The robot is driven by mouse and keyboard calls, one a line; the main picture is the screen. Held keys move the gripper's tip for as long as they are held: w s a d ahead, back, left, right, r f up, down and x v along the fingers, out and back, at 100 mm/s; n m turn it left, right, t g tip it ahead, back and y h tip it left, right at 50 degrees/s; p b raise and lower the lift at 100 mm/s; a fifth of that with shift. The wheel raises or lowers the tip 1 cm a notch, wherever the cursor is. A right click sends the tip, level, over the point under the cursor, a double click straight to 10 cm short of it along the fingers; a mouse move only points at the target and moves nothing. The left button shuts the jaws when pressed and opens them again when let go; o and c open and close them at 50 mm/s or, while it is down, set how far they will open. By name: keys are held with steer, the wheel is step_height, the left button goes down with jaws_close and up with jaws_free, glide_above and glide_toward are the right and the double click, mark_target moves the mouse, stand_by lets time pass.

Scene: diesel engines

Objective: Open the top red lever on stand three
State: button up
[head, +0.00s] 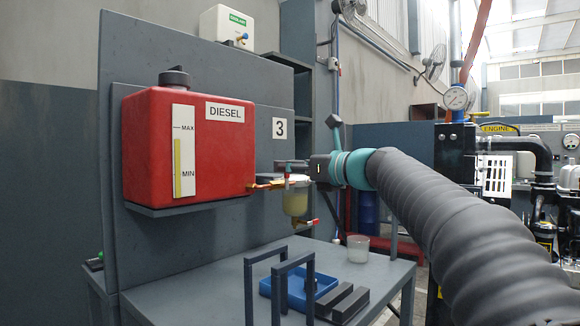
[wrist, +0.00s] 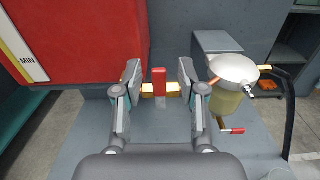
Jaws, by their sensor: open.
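The top red lever (wrist: 159,80) stands upright in the wrist view on a brass valve (wrist: 148,90), between the red tank and the filter. My gripper (wrist: 160,72) is open, with one finger on each side of the lever. A gap shows between each finger and the lever. In the head view, my gripper (head: 292,166) is beside the brass pipe (head: 264,186) on stand three, marked by a "3" plate (head: 279,128); it mostly hides the top lever there. A lower red lever (wrist: 232,131) is below the filter bowl (wrist: 228,104).
The red diesel tank (head: 185,145) is left of the valve. The stand's table (head: 205,290) holds a blue tray (head: 292,288), dark metal frames (head: 278,264), dark blocks (head: 342,303) and a clear cup (head: 358,249). A black hose (wrist: 291,110) runs down right of the filter.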

mark_target(265, 188)
jaws_close()
steer(key=shift+s, duration=0.1)
steer(key=s+a+f+n+b, duration=0.1)
steer(key=n+b, duration=0.2)
steer(key=n, duration=0.2)
steer(key=s+a+f+n+b, duration=0.1)
steer(key=n+b, duration=0.2)
steer(key=n, duration=0.2)
steer(key=s+f+n+b, duration=0.1)
steer(key=f+n+b, duration=0.1)
steer(key=n+b, duration=0.2)
steer(key=shift+s+a+n, duration=0.2)
steer(key=shift+a+n, duration=0.2)
steer(key=shift+n, duration=0.4)
steer(key=shift+f+n+b, duration=0.35)
steer(key=shift+n+b, duration=0.45)
steer(key=shift+n, duration=0.3)
